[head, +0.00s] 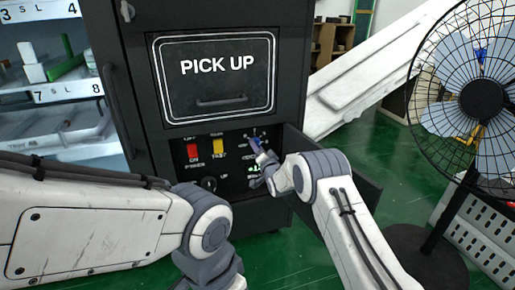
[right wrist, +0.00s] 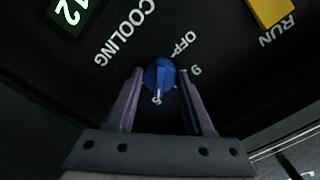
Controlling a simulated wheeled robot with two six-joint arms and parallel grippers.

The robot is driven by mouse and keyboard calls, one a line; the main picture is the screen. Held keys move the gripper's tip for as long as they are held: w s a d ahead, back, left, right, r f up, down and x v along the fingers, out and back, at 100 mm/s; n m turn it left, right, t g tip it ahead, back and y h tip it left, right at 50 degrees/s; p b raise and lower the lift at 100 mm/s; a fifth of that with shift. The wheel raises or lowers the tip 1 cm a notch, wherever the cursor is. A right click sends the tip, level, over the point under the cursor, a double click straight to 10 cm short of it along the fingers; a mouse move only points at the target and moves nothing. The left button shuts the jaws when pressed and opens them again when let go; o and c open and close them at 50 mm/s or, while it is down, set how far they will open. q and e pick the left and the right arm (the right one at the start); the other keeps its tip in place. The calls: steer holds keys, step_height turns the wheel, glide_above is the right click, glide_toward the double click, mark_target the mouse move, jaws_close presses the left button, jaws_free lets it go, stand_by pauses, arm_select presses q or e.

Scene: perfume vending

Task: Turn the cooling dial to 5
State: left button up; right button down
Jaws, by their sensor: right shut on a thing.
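The cooling dial (right wrist: 158,76) is a round blue knob on the black control panel (head: 226,165). My right gripper (right wrist: 160,84) is shut on it, with one finger at each side. A white mark on the knob points to the bottom of the right wrist view, near a partly hidden numeral that I cannot read surely. The labels COOLING, OFF and another numeral sit around it. In the head view the blue dial (head: 256,144) shows just above my right gripper (head: 260,164). My left arm crosses the lower left; its gripper is out of view.
A red switch (head: 193,151) and a yellow switch (head: 218,147) sit left of the dial. A green-lit display (right wrist: 68,14) is on the panel. The PICK UP door (head: 215,85) is above. An open panel door (head: 352,185) and a fan (head: 478,95) stand to the right.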

stand_by(0.4)
steer(key=shift+c, duration=1.5)
jaws_free()
steer(key=p+v, duration=0.3)
steer(key=v, duration=0.7)
steer(key=shift+s+p, duration=0.2)
steer(key=shift+p, duration=0.1)
